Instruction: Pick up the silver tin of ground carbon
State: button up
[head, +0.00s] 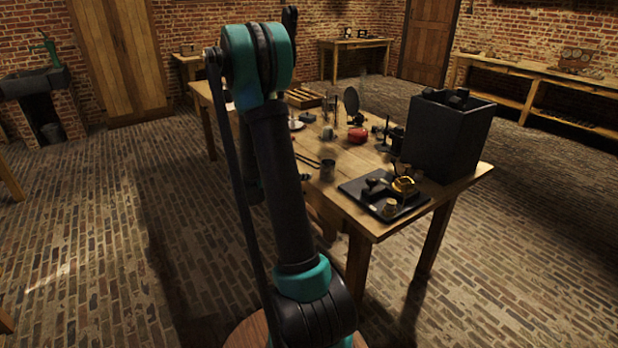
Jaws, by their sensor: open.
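A smaller greyish vessel (327,133) stands farther back, too small to identify. My arm rises in front of the table's left side and hides part of it. My gripper cannot be made out in the head view; the far end of the arm is hidden behind the nearer links.
The table (360,219) holds a black tray (352,190) with brass pieces at its near corner and a tall dark bin (445,140) of black lumps at right. A red pot (358,135) and several small items stand behind. Brick floor (100,230) at left is clear.

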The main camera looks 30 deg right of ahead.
aim_at(323, 172)
jog(key=x, duration=1.1)
jog(key=shift+s+d+f, duration=0.1)
jog(key=shift+s+d, duration=0.15)
jog(key=shift+s, duration=0.1)
jog(key=x, duration=0.4)
jog(key=shift+s+d+r, duration=0.1)
jog(key=shift+d+r, duration=0.15)
jog(key=shift+d+f, duration=0.25)
jog(key=shift+d, duration=0.2)
jog(key=c, duration=1.3)
jog(key=shift+r, duration=0.1)
